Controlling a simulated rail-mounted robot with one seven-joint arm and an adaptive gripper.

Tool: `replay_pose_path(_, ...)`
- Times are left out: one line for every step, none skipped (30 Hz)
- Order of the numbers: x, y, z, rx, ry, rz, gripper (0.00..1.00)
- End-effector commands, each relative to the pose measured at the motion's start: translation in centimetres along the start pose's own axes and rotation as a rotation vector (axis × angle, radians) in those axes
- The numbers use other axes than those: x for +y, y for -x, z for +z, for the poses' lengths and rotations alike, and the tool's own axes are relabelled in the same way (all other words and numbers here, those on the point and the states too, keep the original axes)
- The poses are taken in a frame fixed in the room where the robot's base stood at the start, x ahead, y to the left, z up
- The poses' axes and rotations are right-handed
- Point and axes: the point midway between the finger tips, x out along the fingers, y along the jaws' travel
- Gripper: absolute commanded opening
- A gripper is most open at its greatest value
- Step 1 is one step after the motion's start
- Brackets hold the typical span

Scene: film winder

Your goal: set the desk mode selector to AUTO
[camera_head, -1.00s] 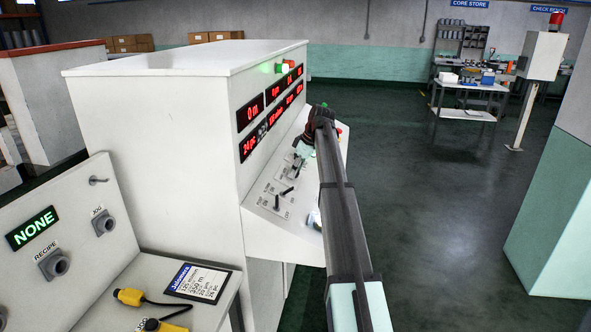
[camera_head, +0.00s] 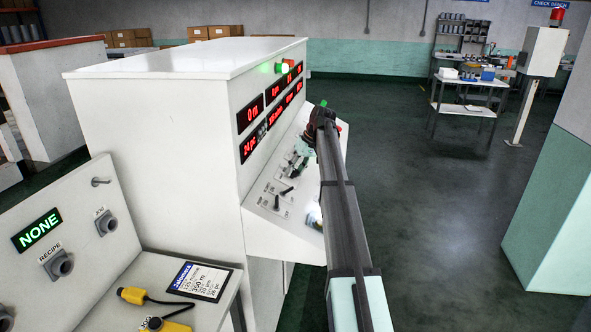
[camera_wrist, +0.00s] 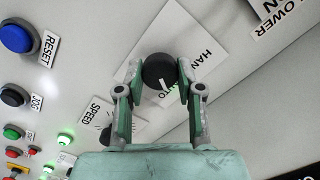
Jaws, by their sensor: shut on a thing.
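The mode selector is a round black knob (camera_wrist: 158,69) with a short white mark, on a pale plate. In the wrist view the plate reads "HAN", partly cut off, and "AUTO" (camera_wrist: 179,92). The white mark sits on the knob's lower side in that view; I cannot tell exactly which word it points to. My gripper (camera_wrist: 161,74) has one finger on each side of the knob and is closed on it. In the head view my gripper (camera_head: 300,159) is at the sloped desk panel (camera_head: 262,212), and my arm partly hides the panel and the knob.
A "SPEED" control (camera_wrist: 106,133) lies close to the left finger. A blue RESET button (camera_wrist: 16,39) and several smaller buttons are further left. In the head view red displays (camera_head: 250,112) stand above the panel. Open floor (camera_head: 420,220) lies to the right.

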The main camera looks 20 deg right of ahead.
Motion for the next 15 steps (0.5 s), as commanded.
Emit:
replay_pose_path(-0.02,-0.05,0.04,0.000,-0.006,-0.001,0.02)
replay_pose_path(-0.02,-0.05,0.04,0.000,-0.009,-0.001,0.02)
replay_pose_path(-0.02,-0.06,0.04,0.000,-0.011,-0.001,0.02)
replay_pose_path(-0.02,-0.06,0.04,0.000,-0.012,-0.001,0.02)
replay_pose_path(-0.01,-0.07,0.04,0.000,-0.013,-0.001,0.02)
replay_pose_path(-0.01,-0.07,0.04,0.000,-0.013,-0.001,0.02)
replay_pose_path(-0.01,-0.07,0.04,0.000,-0.013,-0.001,0.02)
replay_pose_path(-0.01,-0.07,0.03,0.000,-0.013,-0.001,0.02)
replay_pose_path(-0.01,-0.07,0.03,0.000,-0.013,-0.001,0.02)
replay_pose_path(-0.01,-0.07,0.03,0.000,-0.013,-0.001,0.02)
replay_pose_path(-0.01,-0.07,0.03,0.000,-0.013,-0.001,0.02)
replay_pose_path(-0.01,-0.07,0.04,0.000,-0.013,-0.001,0.02)
replay_pose_path(-0.01,-0.08,0.03,-0.001,-0.013,-0.001,0.02)
replay_pose_path(-0.01,-0.08,0.03,-0.001,-0.013,-0.001,0.44)
replay_pose_path(-0.01,-0.07,0.03,-0.001,-0.012,-0.001,0.58)
